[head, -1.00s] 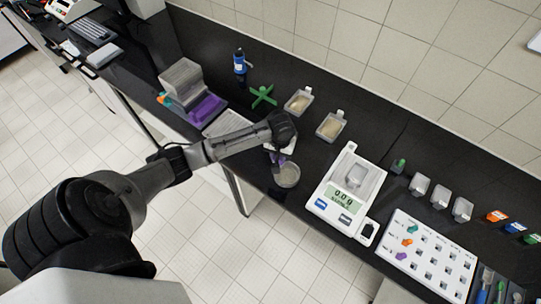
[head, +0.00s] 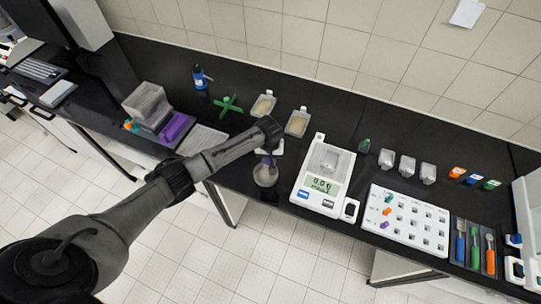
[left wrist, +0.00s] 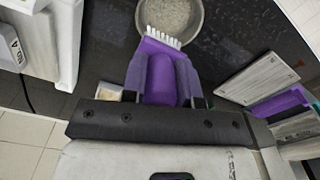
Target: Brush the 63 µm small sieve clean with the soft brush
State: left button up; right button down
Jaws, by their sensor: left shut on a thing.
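My left gripper (head: 268,151) is shut on a purple brush (left wrist: 160,80) with a row of pale bristles. It holds the brush with the bristles pointing toward a small round grey sieve (left wrist: 172,14). The bristle tips overlap the near rim of the sieve in the left wrist view; I cannot tell whether they touch it. The sieve has a grainy pale grey inside and is cut off by the top edge there. It also shows in the head view (head: 265,176), near the bench's front edge. No size label on it is readable. My right gripper is not in view.
A balance (head: 318,192) stands right of the sieve, with a white holed rack (head: 408,222) beyond it. Two sample trays (head: 298,122) and a green cross-shaped stand (head: 228,106) are behind. A purple block (head: 176,128) is left. Blue, green and orange tools (head: 475,246) lie far right.

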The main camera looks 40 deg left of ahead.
pick_arm(q)
jog(key=shift+w+f+b, duration=0.2)
jog(key=shift+w+b, duration=0.05)
jog(key=shift+b, duration=0.05)
jog(key=b, duration=0.6)
send_over(266, 175)
jog(key=d, duration=0.2)
jog(key=f, duration=0.5)
jog(key=shift+w+a, duration=0.2)
jog(key=shift+w, duration=0.15)
jog(key=shift+f, duration=1.6)
jog(key=shift+f+b, duration=0.55)
jog(key=shift+b, duration=0.05)
